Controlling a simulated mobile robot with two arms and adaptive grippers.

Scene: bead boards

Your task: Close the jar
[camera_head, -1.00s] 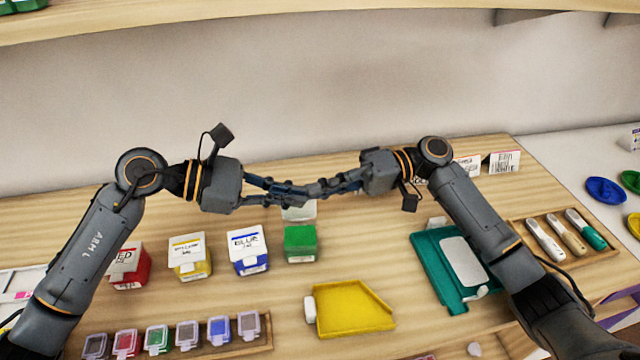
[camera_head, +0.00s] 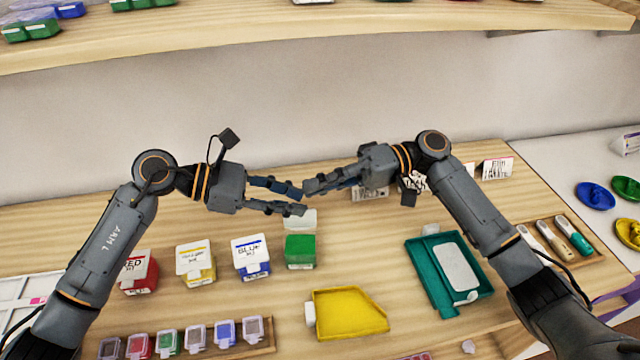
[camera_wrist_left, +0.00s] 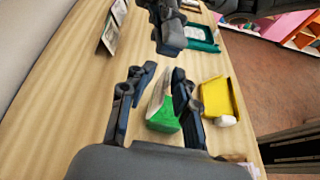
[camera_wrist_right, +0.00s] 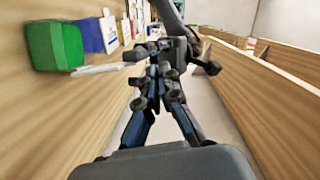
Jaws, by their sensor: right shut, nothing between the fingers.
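The green jar (camera_head: 300,251) stands on the table below my grippers. Its pale lid (camera_head: 300,219) is raised at its back edge, so the jar is open. In the right wrist view the lid (camera_wrist_right: 98,69) juts from the green jar (camera_wrist_right: 55,46). My left gripper (camera_head: 301,200) is open and empty, above and behind the jar in the head view. In the left wrist view the jar (camera_wrist_left: 163,119) shows between its spread fingers. My right gripper (camera_head: 308,187) is shut and empty, its tips close to the left gripper's upper finger.
Blue (camera_head: 250,262), yellow (camera_head: 198,269) and red (camera_head: 138,277) jars with white labelled tops stand left of the green one. A yellow tray (camera_head: 350,314) is in front, a teal tray (camera_head: 435,275) to the right. A rack (camera_head: 262,334) of small containers lies at front left.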

